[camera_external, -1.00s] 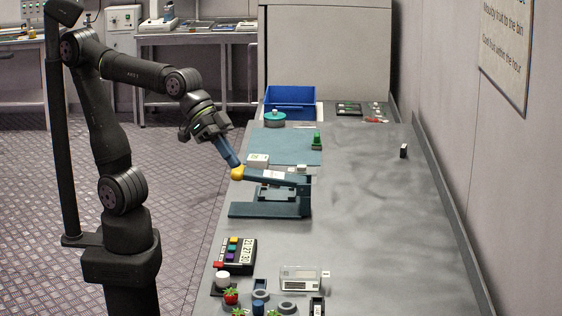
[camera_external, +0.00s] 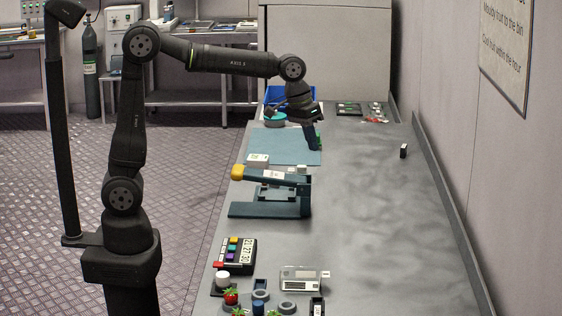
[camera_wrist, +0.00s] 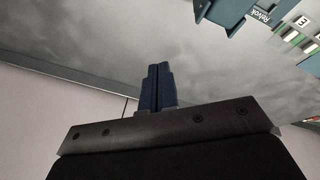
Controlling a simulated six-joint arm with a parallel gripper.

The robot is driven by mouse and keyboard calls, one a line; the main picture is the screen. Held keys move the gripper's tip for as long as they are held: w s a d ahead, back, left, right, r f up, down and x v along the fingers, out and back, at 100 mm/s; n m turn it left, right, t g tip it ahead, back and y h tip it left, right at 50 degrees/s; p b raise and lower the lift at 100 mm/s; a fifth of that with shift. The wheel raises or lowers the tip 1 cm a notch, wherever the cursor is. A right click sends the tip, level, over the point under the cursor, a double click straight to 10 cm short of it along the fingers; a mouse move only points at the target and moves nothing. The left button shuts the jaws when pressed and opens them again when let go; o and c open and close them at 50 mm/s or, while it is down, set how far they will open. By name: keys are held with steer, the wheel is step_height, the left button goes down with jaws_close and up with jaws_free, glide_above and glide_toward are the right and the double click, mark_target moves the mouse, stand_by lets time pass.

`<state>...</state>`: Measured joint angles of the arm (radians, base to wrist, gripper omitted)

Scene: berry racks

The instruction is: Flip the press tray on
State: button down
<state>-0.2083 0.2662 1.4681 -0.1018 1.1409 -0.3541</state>
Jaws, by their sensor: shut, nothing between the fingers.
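A blue press (camera_external: 268,210) stands on the bench in the external view. Its arm (camera_external: 275,174) is raised, with a yellow knob (camera_external: 238,172) at the left end. I cannot tell which part is the press tray. My gripper (camera_external: 314,146) points down over the right edge of the teal mat (camera_external: 280,140), beyond the press and apart from it. It overlaps a small green object, and I cannot tell whether they touch. In the wrist view my gripper (camera_wrist: 157,70) is shut and empty. A dark teal labelled part (camera_wrist: 228,10) shows at the top there.
A green panel with white pieces (camera_wrist: 298,38) is at the wrist view's right edge. A blue bin (camera_external: 275,94) and turquoise round pot (camera_external: 274,120) stand at the back. The bench's right side is mostly clear.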

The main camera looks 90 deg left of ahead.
steer(key=s+a+f+n+g, duration=0.1)
steer(key=s+a+f+n, duration=0.2)
steer(key=a, duration=0.8)
steer(key=s+a+f+n+g+h, duration=0.1)
steer(key=s+a+f, duration=0.3)
steer(key=a, duration=0.7)
steer(key=s+a+f+n+g+h, duration=0.1)
steer(key=s+a+f+n, duration=0.3)
steer(key=a, duration=0.8)
steer(key=shift+s+n+g, duration=0.3)
steer(key=shift+s+g, duration=0.1)
steer(key=shift+s, duration=0.5)
steer(key=shift+d, duration=0.1)
steer(key=x, duration=1)
steer(key=shift+d, duration=0.15)
steer(key=shift+s+d, duration=0.25)
steer(key=shift+d, duration=0.9)
steer(key=shift+s+d, duration=0.2)
steer(key=shift+d, duration=0.6)
